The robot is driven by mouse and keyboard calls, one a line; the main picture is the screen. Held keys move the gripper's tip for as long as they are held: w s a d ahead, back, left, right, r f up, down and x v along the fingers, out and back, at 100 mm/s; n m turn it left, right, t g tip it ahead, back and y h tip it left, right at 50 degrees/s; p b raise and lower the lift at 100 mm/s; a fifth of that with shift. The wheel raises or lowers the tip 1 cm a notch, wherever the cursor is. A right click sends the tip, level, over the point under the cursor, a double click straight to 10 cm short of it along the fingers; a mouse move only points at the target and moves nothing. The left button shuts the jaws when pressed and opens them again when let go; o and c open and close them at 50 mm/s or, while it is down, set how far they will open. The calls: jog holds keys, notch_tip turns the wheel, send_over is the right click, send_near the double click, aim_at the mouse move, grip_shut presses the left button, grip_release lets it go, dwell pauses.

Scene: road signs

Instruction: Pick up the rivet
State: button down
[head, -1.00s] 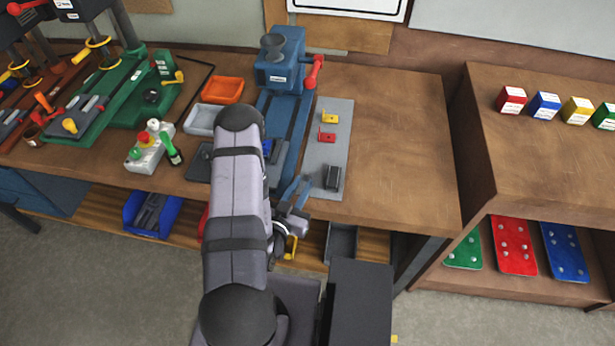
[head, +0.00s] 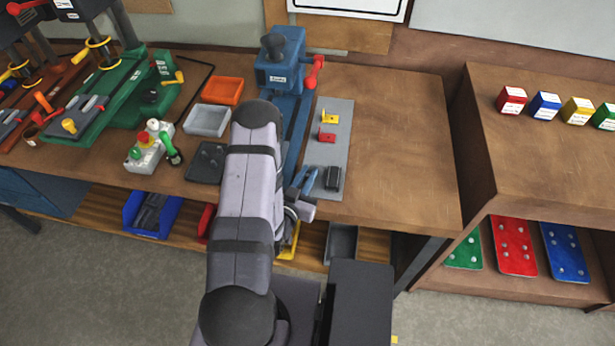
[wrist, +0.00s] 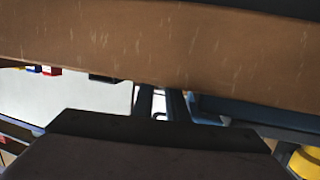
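I cannot make out a rivet for certain in either view. My gripper (head: 309,179) shows in the head view as two blue fingers, partly behind my arm, near the front end of the grey plate (head: 338,122). The fingers stand apart with nothing visible between them. In the wrist view two dark bars, apparently the fingers, stand with a narrow gap. A dark block (head: 333,178) lies on the plate just right of the fingers. Small yellow (head: 330,117) and red (head: 327,134) pieces sit farther back on the plate.
A blue press (head: 279,68) stands at the back. An orange tray (head: 222,91) and a grey tray (head: 207,120) are left of my arm. A control box (head: 146,145) sits farther left. The bench's right side (head: 400,140) is clear. Coloured boxes (head: 545,104) stand on the right shelf.

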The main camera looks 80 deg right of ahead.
jog(key=shift+r, duration=0.2)
dwell(0.4)
notch_tip(320, 180, up, 10)
jog(key=b, duration=0.1)
jog(key=shift+f, duration=0.25)
dwell(0.3)
